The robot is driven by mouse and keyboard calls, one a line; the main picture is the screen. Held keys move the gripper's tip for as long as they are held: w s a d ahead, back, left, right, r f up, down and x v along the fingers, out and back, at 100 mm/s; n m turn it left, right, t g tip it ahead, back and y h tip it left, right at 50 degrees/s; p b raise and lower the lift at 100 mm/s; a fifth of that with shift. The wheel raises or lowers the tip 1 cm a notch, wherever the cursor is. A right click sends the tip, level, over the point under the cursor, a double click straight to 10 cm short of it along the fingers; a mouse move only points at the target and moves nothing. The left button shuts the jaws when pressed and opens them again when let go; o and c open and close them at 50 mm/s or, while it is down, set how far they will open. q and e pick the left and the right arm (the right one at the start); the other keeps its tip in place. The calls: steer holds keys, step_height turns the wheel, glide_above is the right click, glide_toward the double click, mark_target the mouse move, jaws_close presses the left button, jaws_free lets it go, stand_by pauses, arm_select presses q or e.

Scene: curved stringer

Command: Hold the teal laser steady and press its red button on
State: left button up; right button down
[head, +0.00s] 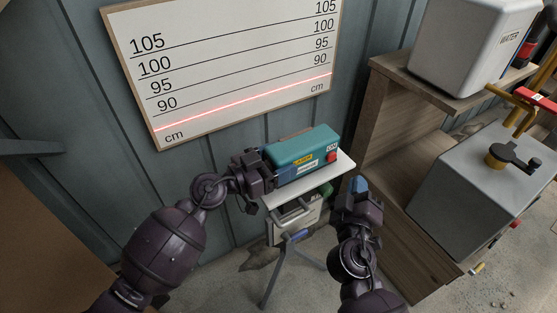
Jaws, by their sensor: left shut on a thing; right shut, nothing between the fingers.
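The teal laser (300,150) sits on a small white platform (338,172) on a tripod. Its red button (331,156) is on the front face at the right end, beside an "ON" label. My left gripper (262,172) is shut on the left end of the laser. My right gripper (360,186) is shut and empty, in front of and to the right of the platform, apart from the button. A red laser line (245,102) runs across the white height board (225,60), between the 90 mark and the "cm" labels.
A wooden shelf unit (385,120) stands close on the right, with a white water container (468,45) on top. The tripod's legs (270,285) spread on the concrete floor. A panelled wall is behind.

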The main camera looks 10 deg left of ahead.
stand_by(0.4)
arm_select(q)
steer(key=o, duration=1.3)
steer(key=shift+o, duration=0.4)
steer(key=shift+s+a, duration=0.1)
steer(key=shift+a, duration=0.05)
steer(key=shift+v, duration=2.35)
steer(key=v, duration=1.2)
